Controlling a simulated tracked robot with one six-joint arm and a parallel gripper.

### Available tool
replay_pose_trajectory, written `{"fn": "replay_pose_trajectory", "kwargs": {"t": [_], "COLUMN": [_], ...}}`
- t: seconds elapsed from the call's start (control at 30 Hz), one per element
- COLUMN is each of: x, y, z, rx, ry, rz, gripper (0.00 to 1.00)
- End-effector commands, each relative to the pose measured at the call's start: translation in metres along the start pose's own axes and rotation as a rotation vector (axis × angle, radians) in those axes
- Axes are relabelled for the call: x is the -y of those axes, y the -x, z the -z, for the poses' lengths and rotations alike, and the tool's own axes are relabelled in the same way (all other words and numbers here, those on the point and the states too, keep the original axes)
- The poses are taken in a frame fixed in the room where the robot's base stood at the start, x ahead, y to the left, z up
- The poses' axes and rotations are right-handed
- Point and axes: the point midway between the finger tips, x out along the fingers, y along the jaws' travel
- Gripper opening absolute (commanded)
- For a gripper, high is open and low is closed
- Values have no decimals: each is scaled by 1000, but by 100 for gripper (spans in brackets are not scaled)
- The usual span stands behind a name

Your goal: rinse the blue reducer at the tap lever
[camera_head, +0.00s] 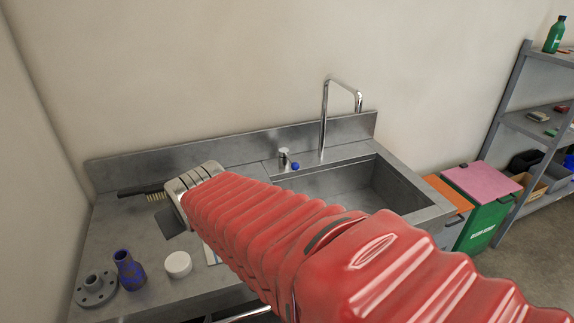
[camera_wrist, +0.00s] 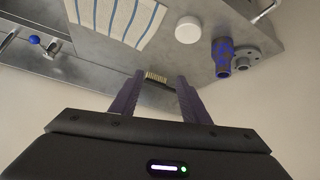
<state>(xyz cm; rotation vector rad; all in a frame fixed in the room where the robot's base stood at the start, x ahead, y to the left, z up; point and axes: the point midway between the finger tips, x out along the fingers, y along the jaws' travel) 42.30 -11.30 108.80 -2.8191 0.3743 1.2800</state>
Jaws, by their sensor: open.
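The blue reducer (camera_head: 128,270), patched with grey, stands on the left of the steel counter; it also shows in the wrist view (camera_wrist: 222,58). The tap lever (camera_head: 284,157) stands at the back of the sink beside a blue knob (camera_head: 295,165); it also shows in the wrist view (camera_wrist: 52,48). My gripper (camera_wrist: 157,84) is open and empty, pointing at the counter's back edge, apart from the reducer. A brush (camera_wrist: 157,76) appears between its fingers. In the head view my red-sleeved arm hides most of the gripper.
A grey flange (camera_head: 97,288) stands left of the reducer, a white cap (camera_head: 178,264) right of it. A striped cloth (camera_wrist: 122,18) lies nearby. The tall spout (camera_head: 324,115) rises behind the empty sink (camera_head: 345,190). Bins (camera_head: 482,190) and shelves stand right.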

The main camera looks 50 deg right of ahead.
Motion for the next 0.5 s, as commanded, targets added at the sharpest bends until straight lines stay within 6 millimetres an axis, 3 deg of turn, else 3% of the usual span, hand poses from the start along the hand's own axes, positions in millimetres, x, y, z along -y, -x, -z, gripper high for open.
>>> {"fn": "replay_pose_trajectory", "kwargs": {"t": [0.3, 0.5], "x": [-78, -128], "y": [-69, -108], "z": [49, 66], "rx": [-146, -239], "ry": [-65, -94], "rz": [-107, -149], "gripper": [42, 42]}}
